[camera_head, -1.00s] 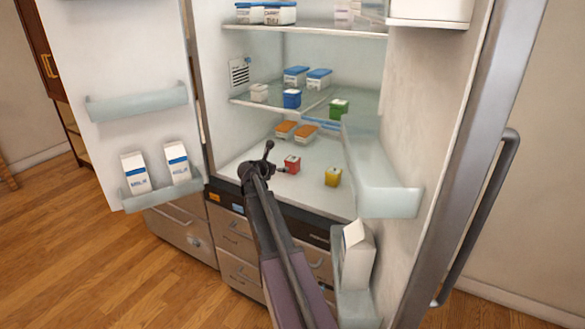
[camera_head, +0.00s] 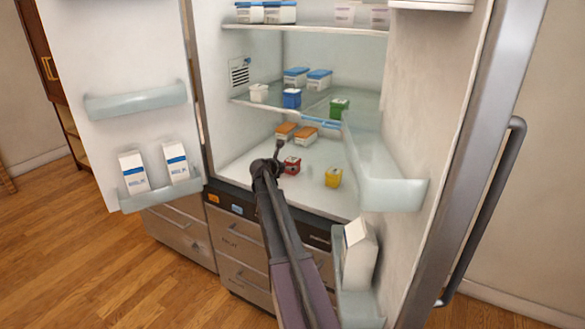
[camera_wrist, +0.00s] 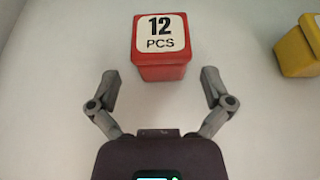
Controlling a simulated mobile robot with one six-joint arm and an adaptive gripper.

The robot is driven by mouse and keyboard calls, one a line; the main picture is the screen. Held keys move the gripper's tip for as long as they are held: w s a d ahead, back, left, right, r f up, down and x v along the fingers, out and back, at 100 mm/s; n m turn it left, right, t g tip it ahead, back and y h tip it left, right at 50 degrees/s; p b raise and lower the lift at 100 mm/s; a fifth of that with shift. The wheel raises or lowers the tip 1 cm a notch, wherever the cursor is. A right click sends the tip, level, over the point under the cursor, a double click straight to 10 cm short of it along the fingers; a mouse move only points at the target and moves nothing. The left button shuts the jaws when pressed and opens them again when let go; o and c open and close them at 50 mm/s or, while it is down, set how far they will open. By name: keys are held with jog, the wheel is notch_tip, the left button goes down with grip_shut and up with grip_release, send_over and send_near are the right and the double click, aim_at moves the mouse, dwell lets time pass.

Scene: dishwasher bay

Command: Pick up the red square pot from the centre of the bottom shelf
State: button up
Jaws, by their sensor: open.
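The red square pot (camera_head: 292,165) stands upright on the bottom shelf of the open fridge, near its centre. In the wrist view the red pot (camera_wrist: 162,50) has a white lid label reading "12 PCS". My gripper (camera_wrist: 160,86) is open and empty, its two fingers spread. The pot is just ahead of the fingertips, roughly centred between their lines, and not visibly between them. In the head view my gripper (camera_head: 278,156) is at the pot's left and covers part of it.
A yellow pot (camera_head: 333,178) stands right of the red pot; it also shows in the wrist view (camera_wrist: 300,48). Orange-topped tubs (camera_head: 296,133) stand behind. A door bin (camera_head: 385,190) juts in at the right. The middle shelf (camera_head: 262,103) is above.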

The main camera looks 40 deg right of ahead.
aim_at(289, 165)
jog(key=shift+b+x, duration=0.85)
jog(key=shift+x, duration=1.7)
jog(key=shift+r, duration=0.1)
jog(key=c, duration=1.1)
